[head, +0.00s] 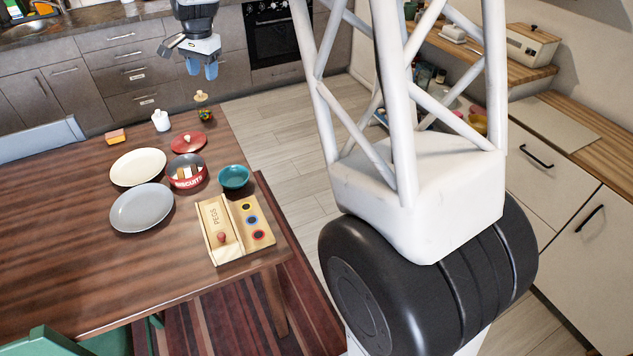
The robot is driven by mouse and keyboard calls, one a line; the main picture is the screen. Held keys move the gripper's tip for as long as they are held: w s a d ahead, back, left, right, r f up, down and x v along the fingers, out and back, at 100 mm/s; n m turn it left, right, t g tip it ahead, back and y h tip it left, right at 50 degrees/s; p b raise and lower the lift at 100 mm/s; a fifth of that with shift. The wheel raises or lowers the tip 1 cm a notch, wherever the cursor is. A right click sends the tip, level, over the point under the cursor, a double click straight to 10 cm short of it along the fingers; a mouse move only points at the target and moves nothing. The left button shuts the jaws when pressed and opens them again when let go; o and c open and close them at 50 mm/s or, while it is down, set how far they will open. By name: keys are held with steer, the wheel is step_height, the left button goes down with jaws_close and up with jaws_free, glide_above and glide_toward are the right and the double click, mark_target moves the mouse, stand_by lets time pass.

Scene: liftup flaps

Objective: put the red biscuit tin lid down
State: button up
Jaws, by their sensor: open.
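The red biscuit tin lid (188,142), with a small knob on top, appears to lie flat on the wooden table just behind the tin. The red biscuit tin (186,179) stands uncovered, with biscuits showing inside. From this angle I cannot tell whether lid and tin touch. My gripper (202,70) has blue fingertips, is open and empty, and hangs well above and behind the lid, clear of it.
A cream plate (138,167) and a grey plate (141,208) lie left of the tin. A teal bowl (233,178) stands to its right, with a wooden pegs box (222,229) in front. A jar (204,112) and a white shaker (160,121) stand behind. The table's left is clear.

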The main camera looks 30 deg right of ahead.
steer(key=s+d+r+n, duration=0.2)
steer(key=s, duration=1.1)
steer(key=s+d+r+n+t, duration=0.1)
steer(key=s+d+n, duration=0.15)
steer(key=s, duration=0.95)
steer(key=s+d+r+n, duration=0.2)
steer(key=s, duration=1.1)
steer(key=s+f+n, duration=0.1)
steer(key=s+f, duration=0.1)
steer(key=s, duration=0.4)
steer(key=s+d+f+n+h, duration=0.1)
steer(key=s+f+n, duration=0.1)
steer(key=s, duration=0.4)
steer(key=shift+s+d+f+t, duration=0.25)
steer(key=shift+s+f+t, duration=0.1)
steer(key=shift+f+t, duration=0.05)
